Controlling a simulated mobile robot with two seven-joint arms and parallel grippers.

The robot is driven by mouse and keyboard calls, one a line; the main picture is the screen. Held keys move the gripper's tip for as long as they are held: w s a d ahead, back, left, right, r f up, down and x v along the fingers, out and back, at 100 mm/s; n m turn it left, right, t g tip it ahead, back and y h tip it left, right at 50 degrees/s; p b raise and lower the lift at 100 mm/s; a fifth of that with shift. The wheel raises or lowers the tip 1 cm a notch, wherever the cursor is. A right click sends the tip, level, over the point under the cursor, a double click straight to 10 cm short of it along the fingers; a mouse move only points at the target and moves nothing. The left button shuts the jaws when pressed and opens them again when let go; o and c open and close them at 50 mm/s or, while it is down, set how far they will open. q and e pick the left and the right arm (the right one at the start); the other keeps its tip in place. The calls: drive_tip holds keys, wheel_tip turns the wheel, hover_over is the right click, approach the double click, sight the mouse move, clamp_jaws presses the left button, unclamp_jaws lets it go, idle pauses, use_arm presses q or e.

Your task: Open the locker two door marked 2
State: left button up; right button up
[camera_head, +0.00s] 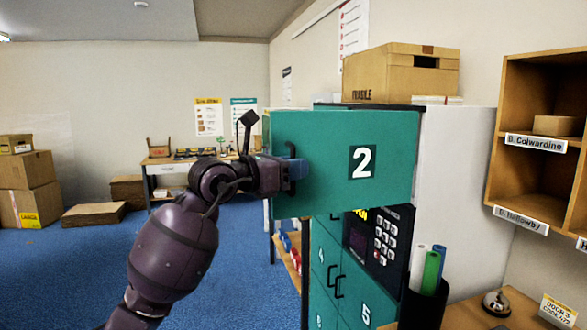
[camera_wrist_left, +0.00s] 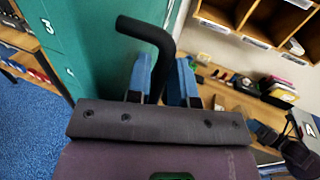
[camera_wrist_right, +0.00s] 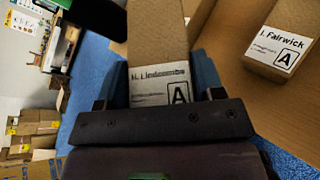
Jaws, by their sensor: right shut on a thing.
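The teal locker door marked 2 (camera_head: 340,190) stands swung out from the locker front and faces the head camera. My left gripper (camera_head: 293,170) is at its left edge. In the left wrist view, the fingers of my left gripper (camera_wrist_left: 166,82) stand apart on either side of a black bent handle (camera_wrist_left: 150,32). A gap shows beside the handle. The teal door panel (camera_wrist_left: 100,45) also shows there. My right gripper (camera_wrist_right: 160,85) is shut on a cardboard carton (camera_wrist_right: 157,35) with a white "A" label; both are out of the head view.
Lower teal doors (camera_head: 325,255) and a black keypad (camera_head: 380,235) are below door 2. A carton (camera_head: 400,72) sits on top. A counter (camera_head: 470,315) with a bell (camera_head: 496,303) is at right. Blue floor (camera_head: 70,270) is open at left. Another labelled carton (camera_wrist_right: 280,45) is near my right gripper.

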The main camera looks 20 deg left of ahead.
use_arm(q)
drive_tip(key=shift+a, duration=0.1)
